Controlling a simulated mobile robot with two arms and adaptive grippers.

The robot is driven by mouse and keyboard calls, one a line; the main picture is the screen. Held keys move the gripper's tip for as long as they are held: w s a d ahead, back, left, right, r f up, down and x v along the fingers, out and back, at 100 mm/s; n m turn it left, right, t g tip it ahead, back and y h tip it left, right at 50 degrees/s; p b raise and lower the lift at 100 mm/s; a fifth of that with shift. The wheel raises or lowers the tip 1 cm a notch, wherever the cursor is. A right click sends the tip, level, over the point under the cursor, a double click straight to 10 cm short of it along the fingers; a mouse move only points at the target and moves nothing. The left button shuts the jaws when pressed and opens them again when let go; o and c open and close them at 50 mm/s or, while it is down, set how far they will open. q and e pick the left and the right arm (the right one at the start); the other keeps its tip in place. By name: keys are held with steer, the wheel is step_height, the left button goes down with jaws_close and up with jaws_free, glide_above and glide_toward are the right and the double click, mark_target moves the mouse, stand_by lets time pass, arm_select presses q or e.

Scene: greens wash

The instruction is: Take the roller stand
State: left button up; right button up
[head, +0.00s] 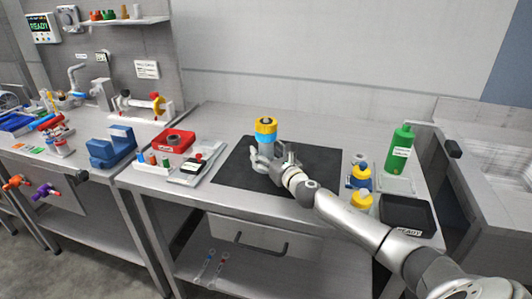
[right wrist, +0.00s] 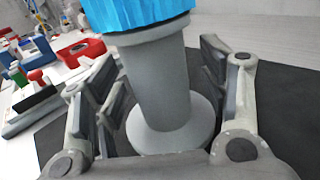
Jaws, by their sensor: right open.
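The roller stand (right wrist: 155,75) looks like a grey column on a round grey base, with a bright blue part on top in the right wrist view. In the head view its blue and yellow upper part (head: 265,127) stands upright on the dark mat (head: 228,172); my gripper hides its lower part. My right gripper (head: 272,160) is open and low over the mat. In the right wrist view its fingers (right wrist: 163,85) stand on both sides of the grey column, with gaps visible. My left gripper is not in view.
Blue and yellow items (head: 361,176) and a green bottle (head: 399,150) stand right of the mat, near a dark tray (head: 407,214). A red tray (head: 173,141) and a scale-like device (head: 196,168) are at left. The mat is otherwise clear.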

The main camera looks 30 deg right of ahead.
steer(key=shift+w, duration=0.2)
steer(key=shift+c, duration=0.2)
steer(key=c, duration=1.2)
steer(key=shift+c, duration=0.4)
steer(key=shift+r, duration=0.15)
